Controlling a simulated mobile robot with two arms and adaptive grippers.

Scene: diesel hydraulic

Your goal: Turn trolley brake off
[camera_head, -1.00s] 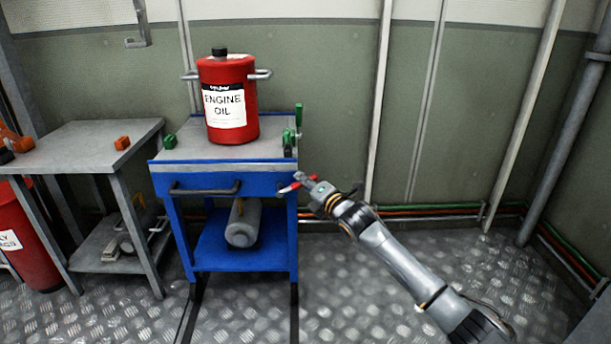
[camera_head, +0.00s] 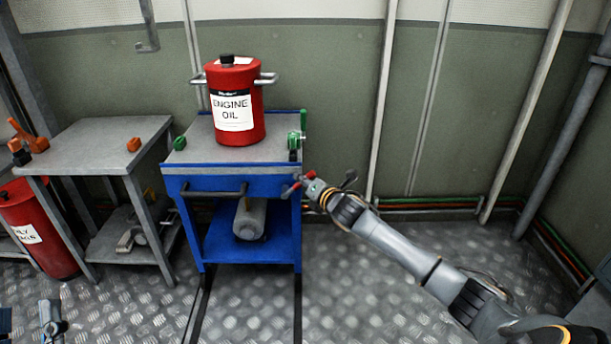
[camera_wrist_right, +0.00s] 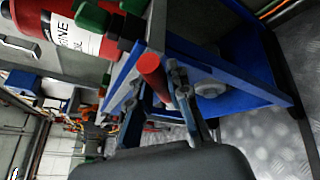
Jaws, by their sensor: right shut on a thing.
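The blue trolley (camera_head: 230,184) stands against the wall with a red engine oil can (camera_head: 238,105) on its top. A small red handle (camera_head: 290,190) shows at the trolley's right side, below the top. It appears as a red bar (camera_wrist_right: 152,72) in the right wrist view. My right gripper (camera_head: 302,183) is at this side, its fingers closed around the red handle. A green lever (camera_head: 303,120) stands upright at the trolley's top right corner. What seems to be my left gripper (camera_head: 52,318) shows at the lower left edge, away from the trolley; its fingers are unclear.
A grey table (camera_head: 90,145) with orange pieces stands left of the trolley. A red drum (camera_head: 38,235) is under and beside it. A grey cylinder (camera_head: 249,220) lies on the trolley's lower shelf. The metal floor (camera_head: 345,290) to the right is open.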

